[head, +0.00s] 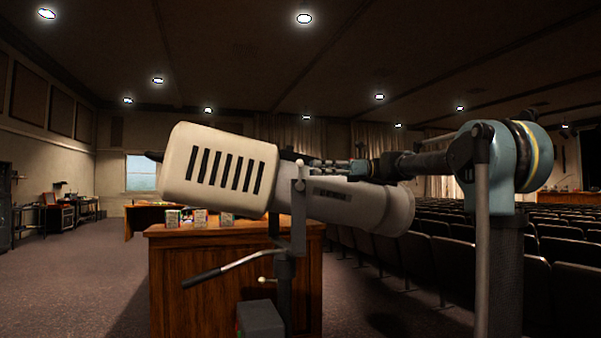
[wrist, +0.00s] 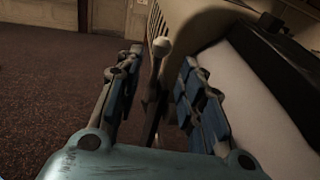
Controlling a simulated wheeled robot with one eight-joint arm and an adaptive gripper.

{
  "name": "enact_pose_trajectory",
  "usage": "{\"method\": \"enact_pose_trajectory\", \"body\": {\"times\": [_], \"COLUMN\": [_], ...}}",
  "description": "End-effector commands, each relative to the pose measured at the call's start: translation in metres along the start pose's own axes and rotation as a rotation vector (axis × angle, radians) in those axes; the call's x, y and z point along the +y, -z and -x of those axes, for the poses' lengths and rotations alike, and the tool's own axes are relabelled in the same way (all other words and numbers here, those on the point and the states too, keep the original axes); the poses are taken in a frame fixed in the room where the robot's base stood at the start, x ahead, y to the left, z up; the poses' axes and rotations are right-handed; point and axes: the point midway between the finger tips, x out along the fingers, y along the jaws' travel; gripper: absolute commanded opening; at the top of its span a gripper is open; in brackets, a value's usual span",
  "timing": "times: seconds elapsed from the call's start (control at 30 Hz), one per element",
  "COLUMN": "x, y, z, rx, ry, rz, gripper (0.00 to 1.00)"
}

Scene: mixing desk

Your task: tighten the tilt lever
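The tilt lever shows in the wrist view as a thin upright stem with a pale ball knob (wrist: 160,46), beside the lamp housing. In the head view a small pale knob (head: 299,163), apparently the same lever, stands at the top of the lamp's yoke. My gripper (wrist: 157,85) is open, with one finger on each side of the stem and gaps visible between.
A long handle (head: 220,268) with a dark grip sticks out left from the stand, near a smaller pale-knobbed lever (head: 265,280). A wooden desk (head: 185,280) with small boxes stands behind. Rows of seats (head: 440,250) fill the right. The carpet at left is clear.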

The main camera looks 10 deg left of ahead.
Motion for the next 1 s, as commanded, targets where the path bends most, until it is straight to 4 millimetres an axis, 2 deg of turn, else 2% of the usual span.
{"method": "enact_pose_trajectory", "body": {"times": [0.2,0.4,0.6,0.87,0.9,1.0], "x": [0.001,0.000,0.000,0.000,0.000,0.000], "y": [0.000,0.000,0.000,0.000,0.000,0.000], "z": [-0.036,-0.059,-0.068,-0.069,-0.069,-0.069], "rx": [0.000,0.000,0.000,0.000,0.000,0.000], "ry": [-0.003,-0.002,0.000,0.000,0.000,0.000], "rz": [0.000,0.000,0.000,0.000,0.000,0.000], "gripper": [0.36,0.36,0.36,0.36,0.31,0.08]}}
